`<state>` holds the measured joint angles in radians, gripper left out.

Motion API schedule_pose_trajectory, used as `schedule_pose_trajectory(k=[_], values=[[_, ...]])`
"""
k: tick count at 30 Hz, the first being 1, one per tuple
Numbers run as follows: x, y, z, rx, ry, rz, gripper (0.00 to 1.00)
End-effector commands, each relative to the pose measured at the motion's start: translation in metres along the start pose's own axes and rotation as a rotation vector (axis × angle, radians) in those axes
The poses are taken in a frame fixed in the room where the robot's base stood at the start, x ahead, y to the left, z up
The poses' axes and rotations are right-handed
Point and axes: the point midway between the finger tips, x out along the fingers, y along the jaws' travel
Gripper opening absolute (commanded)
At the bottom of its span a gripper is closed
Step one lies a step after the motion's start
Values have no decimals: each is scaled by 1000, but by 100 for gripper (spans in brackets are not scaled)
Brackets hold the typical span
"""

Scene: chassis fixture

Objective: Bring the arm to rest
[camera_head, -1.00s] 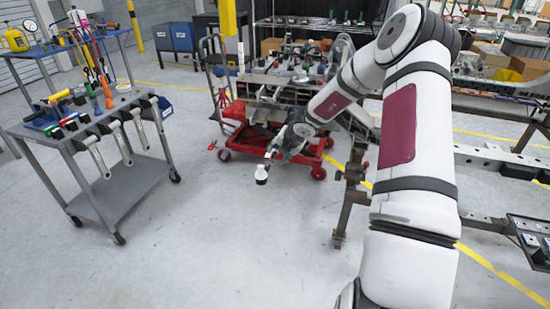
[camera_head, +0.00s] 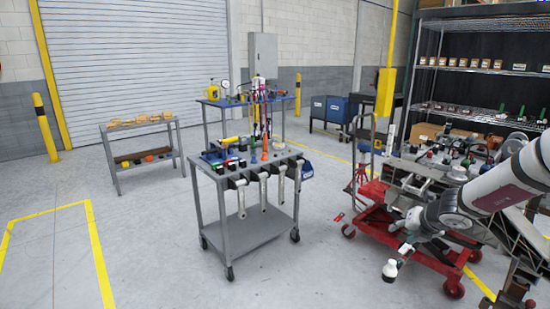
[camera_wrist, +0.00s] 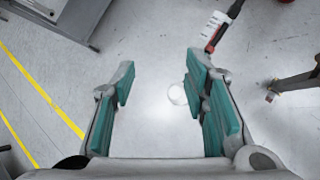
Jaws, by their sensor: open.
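My arm reaches in from the right edge of the head view. My gripper (camera_head: 402,256) points down in front of the red lift cart (camera_head: 412,243). In the wrist view my gripper (camera_wrist: 162,78) has its two green-padded fingers wide apart, with grey floor seen between them. A small white round thing (camera_head: 389,271) shows just below the gripper in the head view. It also shows in the wrist view (camera_wrist: 177,94), beside the right finger. I cannot tell whether it touches the finger.
A grey tool cart (camera_head: 245,228) with hanging wrenches stands left of the gripper. A low table (camera_head: 142,130) and a yellow post (camera_head: 45,127) are farther left. Shelving (camera_head: 480,95) stands at the back right. The floor at front left is open, marked by yellow lines.

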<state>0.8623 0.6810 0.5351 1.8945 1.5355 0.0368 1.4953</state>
Motion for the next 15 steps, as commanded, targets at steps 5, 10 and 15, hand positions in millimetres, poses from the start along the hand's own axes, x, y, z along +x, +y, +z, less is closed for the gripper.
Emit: schedule_pose_trajectory(k=[5, 10, 15], values=[[-69, 87, 7, -600, -32, 89, 41], [-135, 152, -13, -1140, -45, 170, 41], [-205, 197, -50, -1655, -45, 246, 41]])
